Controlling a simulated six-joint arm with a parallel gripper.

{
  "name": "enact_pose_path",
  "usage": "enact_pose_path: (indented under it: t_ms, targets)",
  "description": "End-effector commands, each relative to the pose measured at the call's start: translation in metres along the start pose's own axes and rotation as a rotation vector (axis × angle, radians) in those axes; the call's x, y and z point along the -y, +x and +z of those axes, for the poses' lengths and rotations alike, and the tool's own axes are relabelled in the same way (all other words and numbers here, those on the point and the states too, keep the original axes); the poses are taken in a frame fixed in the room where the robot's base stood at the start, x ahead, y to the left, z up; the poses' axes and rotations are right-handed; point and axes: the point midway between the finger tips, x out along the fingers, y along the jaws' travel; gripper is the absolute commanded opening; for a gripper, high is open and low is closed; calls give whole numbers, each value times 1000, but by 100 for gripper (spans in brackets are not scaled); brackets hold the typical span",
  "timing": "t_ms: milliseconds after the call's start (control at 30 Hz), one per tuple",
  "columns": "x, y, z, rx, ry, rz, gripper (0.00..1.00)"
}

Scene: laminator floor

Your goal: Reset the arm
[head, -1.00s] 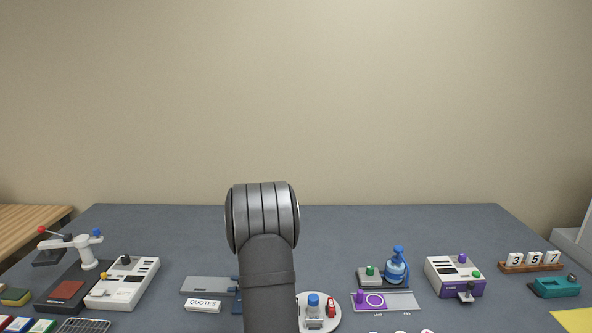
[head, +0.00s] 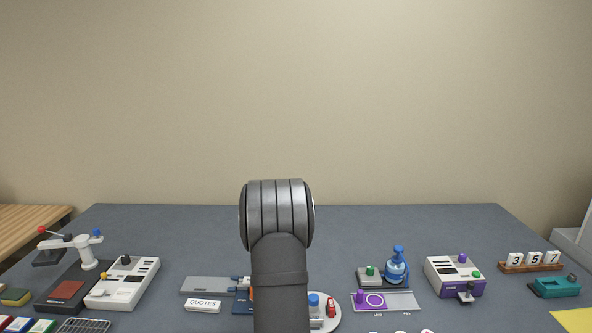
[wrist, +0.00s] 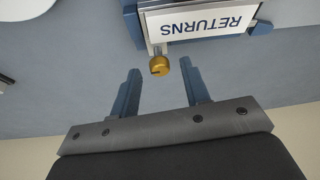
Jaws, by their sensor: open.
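My gripper (wrist: 164,85) shows in the wrist view with its two blue-grey fingers spread apart and nothing between them. Just past the fingertips is a small brass knob (wrist: 160,66), beside a white sign (wrist: 205,20) lettered RETURNS in a blue and grey holder. The knob is apart from both fingers.
The grey table (head: 400,225) is clear along its back. A QUOTES sign (head: 203,306) stands left of my arm. A white round tray (head: 333,322), a blue bottle (head: 396,268) and a white-purple machine (head: 455,277) stand right. A white machine (head: 122,284) and a press (head: 72,245) stand left.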

Motion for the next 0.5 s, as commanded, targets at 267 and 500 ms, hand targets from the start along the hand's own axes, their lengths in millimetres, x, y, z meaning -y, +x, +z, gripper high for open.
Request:
enact_pose_path:
  t_ms: [267, 500]
  targets:
    - [-2, 0, 0, 1, -127, -53, 42]
    - [-4, 0, 0, 1, -243, -101, 42]
